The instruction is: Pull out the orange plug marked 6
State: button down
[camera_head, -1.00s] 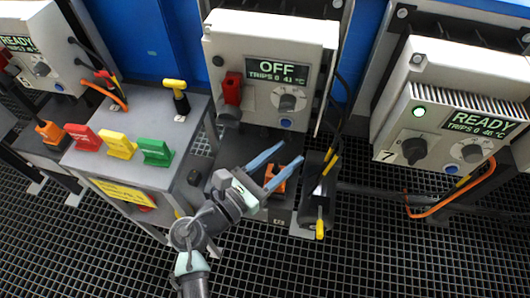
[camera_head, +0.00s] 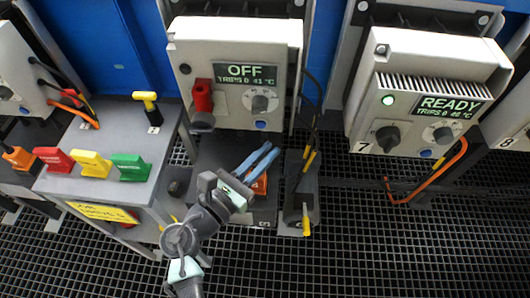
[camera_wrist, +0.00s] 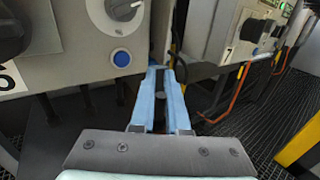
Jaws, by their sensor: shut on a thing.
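The orange plug (camera_head: 260,185) sits low under the cabinet that reads OFF (camera_head: 235,55). Its number cannot be read, and part of it is hidden by the fingers. My gripper (camera_head: 259,157) has its two blue fingers brought close together over the plug, shut on it, with the tips reaching past it towards the cabinet. In the wrist view, the fingers (camera_wrist: 160,98) stand with a narrow dark gap between them.
A black unit with a yellow handle (camera_head: 306,228) stands just right of my gripper. A grey table (camera_head: 100,135) with red, yellow and green blocks is at left. A READY cabinet marked 7 (camera_head: 425,90) with an orange cable (camera_head: 425,185) is at right. Grating floor lies in front.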

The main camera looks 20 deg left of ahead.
jog(key=shift+r, duration=0.15)
jog(key=shift+r+p, duration=0.75)
jog(key=shift+p, duration=0.2)
jog(key=shift+r+p, duration=0.55)
jog(key=shift+p, duration=0.05)
jog(key=shift+s, duration=0.1)
jog(key=s+d+p, duration=0.2)
jog(key=s+p, duration=0.1)
jog(key=s, duration=0.6)
jog(key=shift+s+d+p, duration=0.25)
jog(key=shift+d+p, duration=0.1)
jog(key=shift+p, duration=0.05)
dwell(0.3)
